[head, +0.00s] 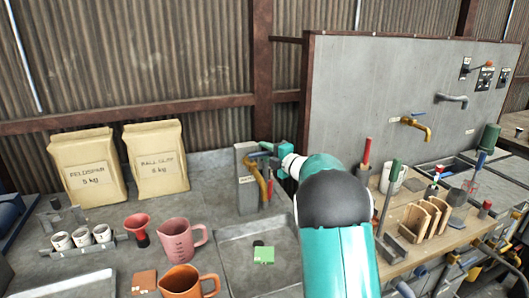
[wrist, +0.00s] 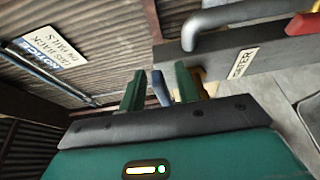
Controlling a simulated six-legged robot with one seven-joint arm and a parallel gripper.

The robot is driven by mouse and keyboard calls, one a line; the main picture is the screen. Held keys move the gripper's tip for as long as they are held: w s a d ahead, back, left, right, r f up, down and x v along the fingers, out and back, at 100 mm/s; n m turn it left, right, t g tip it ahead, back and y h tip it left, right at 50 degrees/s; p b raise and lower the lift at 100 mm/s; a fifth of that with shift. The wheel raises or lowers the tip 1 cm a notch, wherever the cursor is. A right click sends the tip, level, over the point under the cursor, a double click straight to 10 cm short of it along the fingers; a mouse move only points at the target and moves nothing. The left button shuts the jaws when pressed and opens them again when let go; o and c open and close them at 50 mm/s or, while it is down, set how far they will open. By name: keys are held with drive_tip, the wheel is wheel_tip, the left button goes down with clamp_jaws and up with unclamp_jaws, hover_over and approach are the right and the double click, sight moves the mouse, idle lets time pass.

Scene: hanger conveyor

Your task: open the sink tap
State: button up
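A brass tap (head: 264,182) with a blue lever (head: 260,154) is mounted on a grey post (head: 245,180) above a shallow grey basin (head: 232,262). My gripper (head: 278,156) is at the tap's top, beside the lever. In the wrist view the two green fingers of my gripper (wrist: 160,88) stand apart, with the blue lever (wrist: 160,90) between them. A small gap shows beside the left finger; I cannot tell whether the right finger touches the lever. A little of the brass body (wrist: 203,84) shows behind the right finger. My arm hides part of the basin's right side.
Feldspar (head: 86,165) and ball clay (head: 155,160) bags stand behind. A wooden tool bench (head: 440,235) is right; another brass tap (head: 416,127) is on the wall panel.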

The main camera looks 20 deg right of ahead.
drive_tip(key=shift+w+a, duration=0.15)
drive_tip(key=shift+w, duration=0.35)
drive_tip(key=shift+s, duration=0.1)
clamp_jaws()
drive_tip(key=shift+h, duration=0.3)
drive_tip(key=shift+s+m+t+h, duration=0.25)
drive_tip(key=shift+s+m+h, duration=0.15)
drive_tip(key=shift+m+h, duration=0.75)
drive_tip(key=shift+s+m+t+h, duration=0.2)
drive_tip(key=shift+s+m+h, duration=0.4)
drive_tip(key=shift+h, duration=0.9)
drive_tip(key=shift+s+m+t+h, duration=0.25)
drive_tip(key=shift+m+h, duration=0.8)
drive_tip(key=shift+h, duration=0.3)
drive_tip(key=shift+s+h, duration=0.1)
drive_tip(key=shift+h, duration=0.3)
